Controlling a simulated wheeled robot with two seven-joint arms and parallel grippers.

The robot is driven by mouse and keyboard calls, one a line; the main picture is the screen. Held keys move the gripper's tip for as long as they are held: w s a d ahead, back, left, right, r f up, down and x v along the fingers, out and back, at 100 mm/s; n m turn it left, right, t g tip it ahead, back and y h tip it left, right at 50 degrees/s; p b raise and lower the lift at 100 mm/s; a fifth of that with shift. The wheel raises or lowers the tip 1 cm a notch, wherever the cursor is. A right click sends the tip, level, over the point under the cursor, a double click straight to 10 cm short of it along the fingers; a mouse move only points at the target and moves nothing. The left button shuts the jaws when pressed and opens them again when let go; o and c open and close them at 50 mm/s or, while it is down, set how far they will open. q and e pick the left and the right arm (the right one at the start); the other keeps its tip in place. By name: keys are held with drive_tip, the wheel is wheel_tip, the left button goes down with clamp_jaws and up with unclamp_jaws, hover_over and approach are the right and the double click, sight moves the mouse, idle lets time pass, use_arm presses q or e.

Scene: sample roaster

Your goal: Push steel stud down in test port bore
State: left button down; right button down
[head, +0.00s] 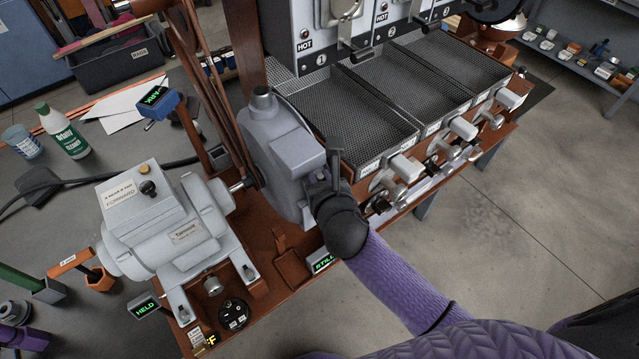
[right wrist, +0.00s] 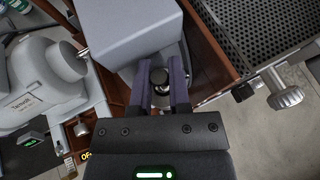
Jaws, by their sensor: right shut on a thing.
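My right gripper (head: 335,160) is at the near right side of the grey housing (head: 285,145), below the perforated trays. In the right wrist view its two dark fingers (right wrist: 160,82) are closed on a small round dark-topped stud (right wrist: 159,77) with a shiny metal side. The stud sits between the fingertips, close against the grey housing (right wrist: 130,40). The test port bore is hidden behind the stud and fingers, so I cannot tell how deep the stud sits. In the head view the stud itself cannot be made out. My left gripper is not in view.
A grey motor (head: 175,225) stands left of the housing. Perforated trays (head: 430,75) with valve knobs (head: 462,128) along their front lie to the right of my gripper. A lit STILL sign (head: 322,262) is just below my wrist. Open floor lies at the right.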

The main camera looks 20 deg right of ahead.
drive_tip(key=c, duration=0.9)
unclamp_jaws()
drive_tip(key=shift+f, duration=0.1)
drive_tip(key=shift+o, duration=0.2)
